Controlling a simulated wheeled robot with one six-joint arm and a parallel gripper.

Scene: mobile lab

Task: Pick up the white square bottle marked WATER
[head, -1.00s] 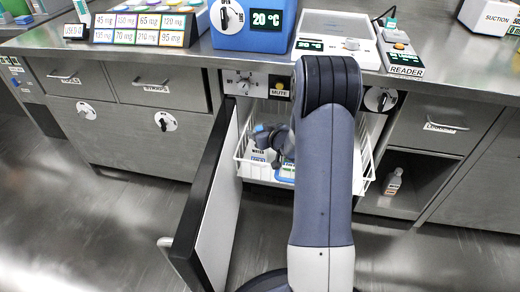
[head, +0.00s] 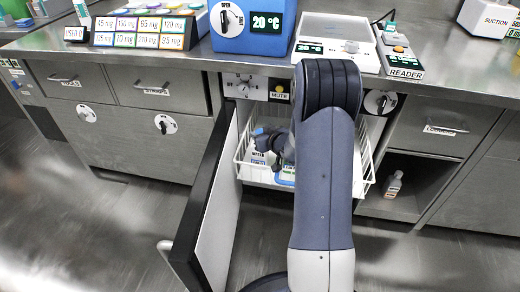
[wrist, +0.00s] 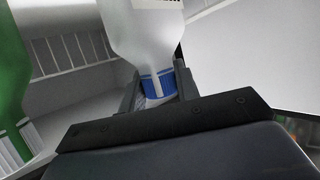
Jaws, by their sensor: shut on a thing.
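The white WATER bottle (wrist: 145,35) fills the upper middle of the wrist view, with its blue cap (wrist: 158,84) towards me. My gripper (wrist: 156,92) has a finger on each side of the cap and is shut on the bottle at its cap end. In the head view, the bottle (head: 261,156) shows at the left inside the white wire basket, its label partly readable. My gripper (head: 268,140) is at its top, largely hidden behind my arm.
The white wire basket (head: 240,168) sits in the open cabinet. The cabinet door (head: 212,215) stands open at left. A green bottle (wrist: 10,75) is beside the gripper in the wrist view. A small bottle (head: 393,184) stands in the right-hand cubby.

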